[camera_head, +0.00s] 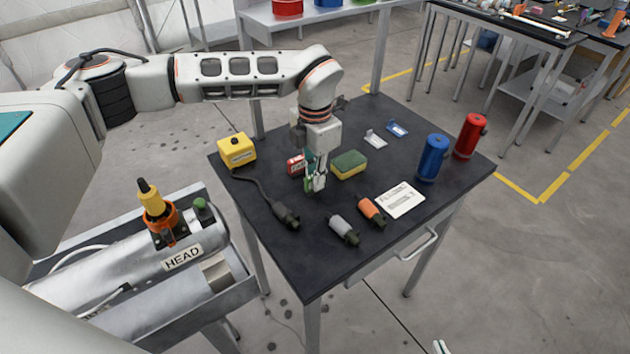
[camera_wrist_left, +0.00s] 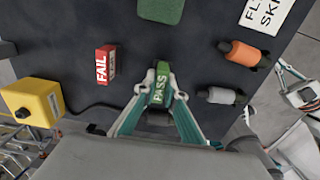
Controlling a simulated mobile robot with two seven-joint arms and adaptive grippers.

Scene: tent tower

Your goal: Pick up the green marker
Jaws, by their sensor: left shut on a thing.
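The green marker (camera_wrist_left: 160,88) is a small green block with PASS on its side. In the left wrist view it stands between the fingertips of my left gripper (camera_wrist_left: 158,98), which is shut on it. In the head view my left gripper (camera_head: 315,186) points down over the middle of the dark table, and mostly hides the green marker. A red FAIL block (camera_head: 296,165) stands just left of the gripper; it also shows in the left wrist view (camera_wrist_left: 106,64). Only the tips of my right gripper (camera_head: 440,347) show at the bottom edge of the head view.
The dark table (camera_head: 290,260) also holds a yellow box (camera_head: 237,150) with a cable, a green-yellow sponge (camera_head: 349,165), a grey cylinder (camera_head: 343,228), an orange cylinder (camera_head: 371,211), a white card (camera_head: 400,200), a blue canister (camera_head: 433,158) and a red canister (camera_head: 470,137).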

